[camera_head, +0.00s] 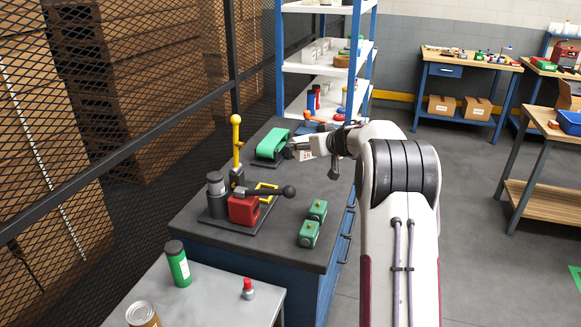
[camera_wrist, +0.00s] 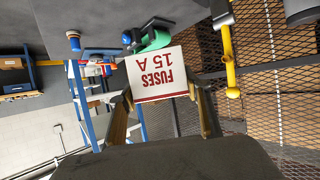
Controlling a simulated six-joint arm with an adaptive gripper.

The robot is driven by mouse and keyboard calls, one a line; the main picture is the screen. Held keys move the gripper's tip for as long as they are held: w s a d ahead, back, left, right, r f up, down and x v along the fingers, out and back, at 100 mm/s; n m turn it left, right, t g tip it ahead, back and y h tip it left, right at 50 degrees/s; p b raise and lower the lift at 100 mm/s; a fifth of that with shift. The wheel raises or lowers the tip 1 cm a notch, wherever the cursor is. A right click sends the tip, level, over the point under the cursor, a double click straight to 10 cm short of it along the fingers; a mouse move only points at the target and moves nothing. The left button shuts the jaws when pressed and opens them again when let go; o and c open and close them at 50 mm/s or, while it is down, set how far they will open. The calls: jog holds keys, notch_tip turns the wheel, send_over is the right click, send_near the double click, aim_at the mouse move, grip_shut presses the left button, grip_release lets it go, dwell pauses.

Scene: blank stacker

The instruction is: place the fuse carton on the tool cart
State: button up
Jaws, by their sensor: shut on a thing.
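The fuse carton (camera_wrist: 157,75) is white with a red border and red "FUSES 15 A" lettering, upside down in the wrist view. My gripper (camera_wrist: 160,93) is shut on it, one finger at each side. In the head view the carton (camera_head: 305,156) is small and partly covered by my gripper (camera_head: 292,150), above the far part of a dark bench top. No surface is labelled as the tool cart. A grey metal top (camera_head: 215,290) stands at the lower left, and I cannot tell for certain whether it is the cart.
The blue bench (camera_head: 190,217) carries a red lever press (camera_head: 245,209), a green belt unit (camera_head: 271,143) and two green blocks (camera_head: 309,233). The grey top holds a green bottle (camera_head: 178,265), a can (camera_head: 142,314) and a red-topped piece (camera_head: 248,289). Mesh fencing runs along the left.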

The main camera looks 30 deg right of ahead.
notch_tip(320, 180, down, 8)
jog(key=shift+r, duration=0.2)
dwell(0.4)
jog(key=shift+f, duration=3.1)
jog(key=shift+f, duration=1.9)
jog(key=shift+f, duration=0.1)
jog(key=o, duration=1.2)
jog(key=shift+c, duration=0.2)
